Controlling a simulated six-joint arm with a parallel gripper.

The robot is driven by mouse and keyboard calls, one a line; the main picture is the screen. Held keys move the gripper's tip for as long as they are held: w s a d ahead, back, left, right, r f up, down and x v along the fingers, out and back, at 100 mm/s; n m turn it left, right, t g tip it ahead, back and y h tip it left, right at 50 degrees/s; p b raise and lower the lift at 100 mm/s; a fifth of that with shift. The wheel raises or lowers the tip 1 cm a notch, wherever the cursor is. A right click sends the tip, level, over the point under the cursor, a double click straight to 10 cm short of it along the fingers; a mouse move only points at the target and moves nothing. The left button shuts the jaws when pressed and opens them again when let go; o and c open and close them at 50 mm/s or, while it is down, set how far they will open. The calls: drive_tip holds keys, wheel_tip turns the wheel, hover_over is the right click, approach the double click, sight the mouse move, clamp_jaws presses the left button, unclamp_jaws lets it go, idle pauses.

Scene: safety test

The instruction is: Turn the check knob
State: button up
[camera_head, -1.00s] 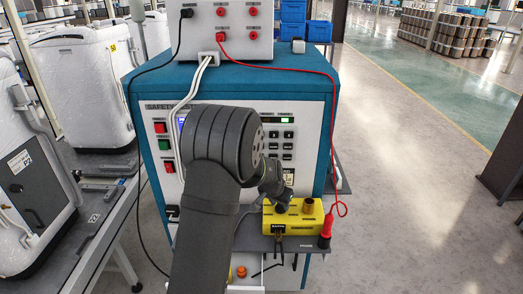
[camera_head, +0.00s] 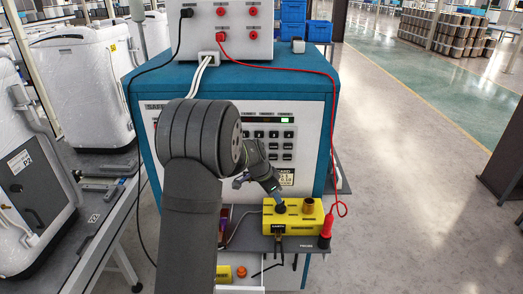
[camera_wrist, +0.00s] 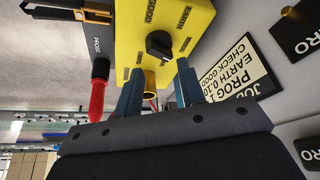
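The yellow check box (camera_head: 296,222) sits on the grey shelf at the front of the blue test cabinet. The check knob (camera_wrist: 158,45) is black and round with a raised grip bar, on the box's labelled face in the wrist view. My gripper (camera_wrist: 158,82) is open, its two blue fingers pointing at that face, one to each side of the knob in the picture. Whether they touch it I cannot tell.
A brass post (camera_head: 308,206) stands on the box beside the knob. The red probe (camera_head: 325,230) stands at the box's right end, its red cable looping up to the upper unit (camera_head: 228,35). The cabinet's keypad panel (camera_head: 272,145) is behind my wrist. Open floor lies to the right.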

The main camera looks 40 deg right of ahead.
drive_tip(key=s+a+r+n+t, duration=0.1)
drive_tip(key=a+r+n, duration=0.3)
drive_tip(key=r, duration=0.7)
drive_tip(key=s+a+r+n+t, duration=0.1)
drive_tip(key=a+r+n, duration=0.4)
drive_tip(key=r, duration=0.7)
drive_tip(key=shift+s+r+n, duration=0.15)
drive_tip(key=shift+s+n, duration=0.75)
drive_tip(key=shift+a, duration=0.1)
drive_tip(key=m, duration=0.3)
approach(280, 205)
drive_tip(key=shift+t, duration=0.4)
drive_tip(key=x, duration=0.8)
drive_tip(key=shift+s+d, duration=0.2)
drive_tip(key=shift+d, duration=0.2)
clamp_jaws()
